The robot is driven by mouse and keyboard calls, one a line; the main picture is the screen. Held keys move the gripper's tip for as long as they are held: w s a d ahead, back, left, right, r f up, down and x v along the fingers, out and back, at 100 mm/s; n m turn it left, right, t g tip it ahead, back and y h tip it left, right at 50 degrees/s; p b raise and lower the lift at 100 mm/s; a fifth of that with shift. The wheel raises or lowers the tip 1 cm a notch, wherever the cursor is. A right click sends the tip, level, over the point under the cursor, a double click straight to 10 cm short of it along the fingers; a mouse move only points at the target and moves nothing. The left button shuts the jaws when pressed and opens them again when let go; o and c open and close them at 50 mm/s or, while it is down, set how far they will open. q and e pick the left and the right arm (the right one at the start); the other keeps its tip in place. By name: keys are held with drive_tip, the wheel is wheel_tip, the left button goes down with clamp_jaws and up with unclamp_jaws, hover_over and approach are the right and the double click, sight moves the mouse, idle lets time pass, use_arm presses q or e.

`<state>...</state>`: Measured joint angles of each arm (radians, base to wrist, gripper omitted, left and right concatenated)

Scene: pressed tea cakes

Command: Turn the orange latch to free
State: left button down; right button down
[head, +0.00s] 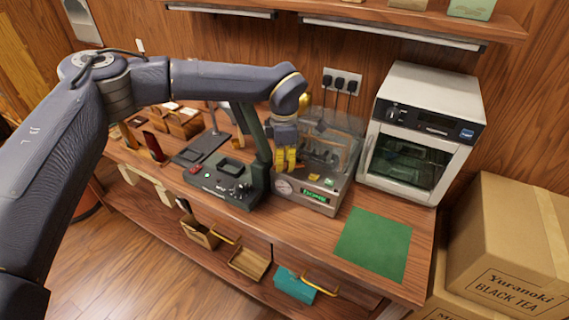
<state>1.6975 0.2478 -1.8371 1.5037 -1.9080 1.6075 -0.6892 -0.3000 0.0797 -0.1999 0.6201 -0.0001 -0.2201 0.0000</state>
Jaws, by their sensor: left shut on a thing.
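My left gripper (286,158), with yellow fingers, points down at the front left of a grey machine (308,192) with a clear cover (329,145). It is shut at the cover's front edge, where the orange latch appears to be; the fingers hide the latch, so its angle cannot be told. The cover looks closed over the machine. The machine's front has a round dial and a lit green display. My right gripper is not in view.
A dark green press-like device (232,182) stands close left of the gripper. A white oven (420,130) is at the right. A green mat (374,243) lies bare at the front right. Open drawers (250,262) jut out below the bench. Cartons (510,240) stand at the right.

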use_arm(q)
drive_tip(key=m, duration=0.5)
drive_tip(key=shift+w, duration=0.25)
drive_tip(key=shift+m, duration=0.4)
drive_tip(key=c, duration=1.5)
unclamp_jaws()
wheel_tip(320, 180, up, 12)
drive_tip(key=shift+o, duration=0.3)
